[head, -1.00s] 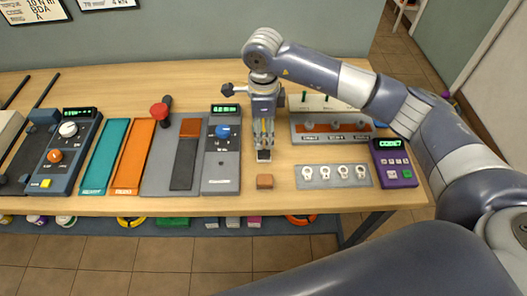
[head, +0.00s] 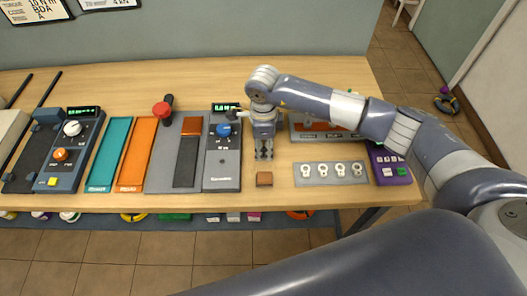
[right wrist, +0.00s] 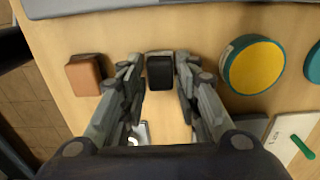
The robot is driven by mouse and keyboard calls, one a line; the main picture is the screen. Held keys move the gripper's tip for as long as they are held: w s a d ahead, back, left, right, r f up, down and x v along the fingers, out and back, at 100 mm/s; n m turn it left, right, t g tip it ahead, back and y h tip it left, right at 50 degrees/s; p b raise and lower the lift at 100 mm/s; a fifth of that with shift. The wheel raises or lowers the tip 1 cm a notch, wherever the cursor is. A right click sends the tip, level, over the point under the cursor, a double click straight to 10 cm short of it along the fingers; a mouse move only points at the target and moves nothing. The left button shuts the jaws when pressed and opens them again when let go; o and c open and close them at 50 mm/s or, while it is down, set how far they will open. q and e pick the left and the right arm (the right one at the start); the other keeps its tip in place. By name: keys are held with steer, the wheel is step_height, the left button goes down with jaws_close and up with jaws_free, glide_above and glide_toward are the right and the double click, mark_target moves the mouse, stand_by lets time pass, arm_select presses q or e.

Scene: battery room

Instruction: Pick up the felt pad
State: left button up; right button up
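A small dark block (right wrist: 160,72), which looks like the felt pad, stands on the wooden bench between the fingers of my right gripper (right wrist: 160,82) in the right wrist view. The fingers are open, one on each side of the block, with narrow gaps that make contact hard to judge. In the head view my right gripper (head: 264,152) points down at the bench and largely hides the dark block. My left gripper is not in view.
A brown block (head: 264,179) lies just in front of the gripper. A grey device with a blue knob (head: 222,165) stands close on the left. A tray with white ring-shaped pieces (head: 306,179) and a purple meter (head: 391,171) are on the right. A yellow disc (right wrist: 254,66) is nearby.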

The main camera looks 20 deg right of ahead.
steer(key=shift+c, duration=1)
steer(key=shift+r, duration=0.15)
steer(key=shift+w+r+b, duration=0.1)
steer(key=shift+r+b, duration=0.35)
steer(key=shift+r, duration=0.1)
step_height(320, 180, up, 2)
steer(key=shift+a+r+b, duration=0.1)
steer(key=shift+b, duration=0.6)
steer(key=s+a+b, duration=0.1)
steer(key=s+a, duration=0.1)
steer(key=a, duration=0.2)
steer(key=s+a+b, duration=0.2)
steer(key=a, duration=0.2)
steer(key=s+a+r+b, duration=0.1)
steer(key=s+a, duration=0.1)
steer(key=a, duration=0.3)
steer(key=shift+b, duration=0.3)
steer(key=shift+s+a+r, duration=0.15)
steer(key=shift+a, duration=0.25)
steer(key=shift+s+a+r, duration=0.1)
steer(key=shift+a, duration=0.25)
steer(key=shift+c, duration=0.5)
